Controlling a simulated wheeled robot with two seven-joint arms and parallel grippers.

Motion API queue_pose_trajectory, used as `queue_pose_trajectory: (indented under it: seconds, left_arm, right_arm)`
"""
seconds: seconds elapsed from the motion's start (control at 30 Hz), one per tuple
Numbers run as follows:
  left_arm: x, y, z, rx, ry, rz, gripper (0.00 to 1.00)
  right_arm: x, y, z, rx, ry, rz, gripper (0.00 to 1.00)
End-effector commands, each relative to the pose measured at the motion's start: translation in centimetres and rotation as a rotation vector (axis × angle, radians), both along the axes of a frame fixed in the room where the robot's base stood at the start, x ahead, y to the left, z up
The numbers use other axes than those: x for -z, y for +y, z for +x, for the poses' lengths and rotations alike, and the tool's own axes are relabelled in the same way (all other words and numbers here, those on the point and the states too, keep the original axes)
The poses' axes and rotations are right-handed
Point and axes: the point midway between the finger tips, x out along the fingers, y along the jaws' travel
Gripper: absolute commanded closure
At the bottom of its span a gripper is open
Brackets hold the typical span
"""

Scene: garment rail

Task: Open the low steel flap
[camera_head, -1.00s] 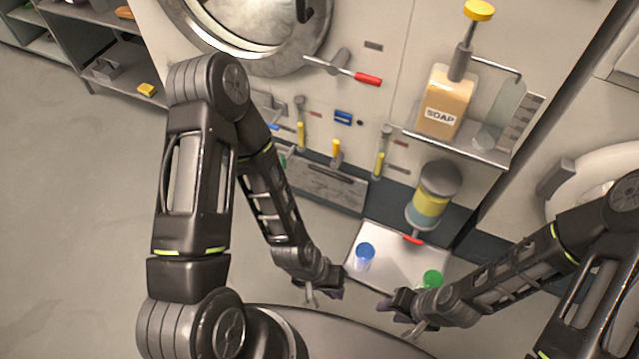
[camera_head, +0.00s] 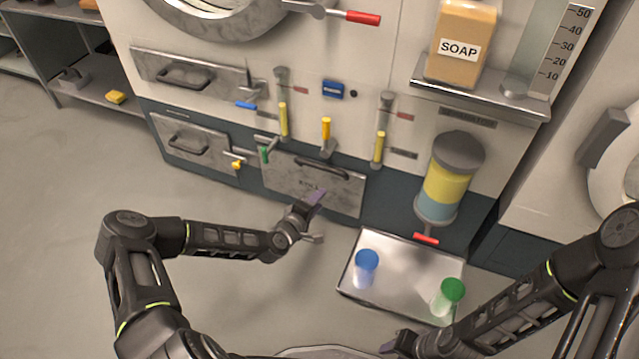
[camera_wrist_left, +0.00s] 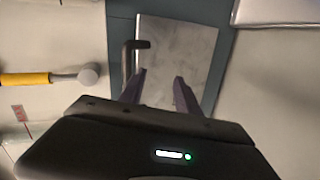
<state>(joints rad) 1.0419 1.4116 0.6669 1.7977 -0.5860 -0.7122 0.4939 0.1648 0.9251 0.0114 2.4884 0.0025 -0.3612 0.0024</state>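A low steel flap (camera_head: 335,190) with a dark bar handle (camera_head: 322,168) along its upper part sits low on the machine front. It looks shut. In the left wrist view the flap (camera_wrist_left: 185,50) lies beyond my fingers, with its handle (camera_wrist_left: 128,60) to the left. My left gripper (camera_head: 316,217) is in front of the flap's lower part. Its two fingers (camera_wrist_left: 159,80) are apart with nothing between them; whether they touch the flap is unclear. My right gripper (camera_head: 388,346) is at the bottom edge, beyond the tray; its fingers are too unclear to read.
A second steel flap (camera_head: 185,158) is farther left. A tray (camera_head: 400,262) with blue and green cups stands at right, under a dispenser (camera_head: 446,180). Floor at left is clear.

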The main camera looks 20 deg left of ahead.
Motion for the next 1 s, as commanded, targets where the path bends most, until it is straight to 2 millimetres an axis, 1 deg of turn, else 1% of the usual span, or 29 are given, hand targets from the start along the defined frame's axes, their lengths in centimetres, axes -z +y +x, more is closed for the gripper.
queue_pose_trajectory:
  seconds: [0.03,0.1,0.13,0.2,0.53,0.67,0.77,1.0]
  left_arm:
    - [-2.0,1.4,1.8,-0.043,-0.06,-0.017,0.61]
    - [-3.9,3.1,3.3,-0.091,-0.125,-0.041,0.61]
    - [-4.2,3.5,3.4,-0.103,-0.14,-0.057,0.61]
    - [-4.6,3.5,3.5,-0.119,-0.152,-0.094,0.61]
    - [-4.5,3.4,3.4,-0.124,-0.146,-0.115,0.61]
    - [-4.3,3.3,3.8,-0.123,-0.146,-0.114,0.61]
    - [-4.1,3.3,4.7,-0.123,-0.146,-0.113,0.61]
    - [-3.2,2.9,8.3,-0.123,-0.146,-0.113,0.61]
  right_arm:
    - [-0.4,0.0,0.1,0.002,-0.002,0.0,0.64]
    - [-0.5,-0.1,0.1,0.002,-0.002,-0.001,0.64]
    - [-0.5,0.0,0.1,0.002,-0.003,-0.002,0.64]
    - [-0.5,0.0,0.1,0.002,-0.002,0.0,0.64]
    - [-0.5,0.0,0.1,0.002,-0.002,0.0,0.64]
    - [-0.3,0.0,0.1,0.002,-0.002,0.0,0.64]
    - [0.1,-0.1,0.2,0.003,-0.003,-0.001,0.64]
    - [1.3,-0.4,0.4,0.01,-0.008,-0.006,0.64]
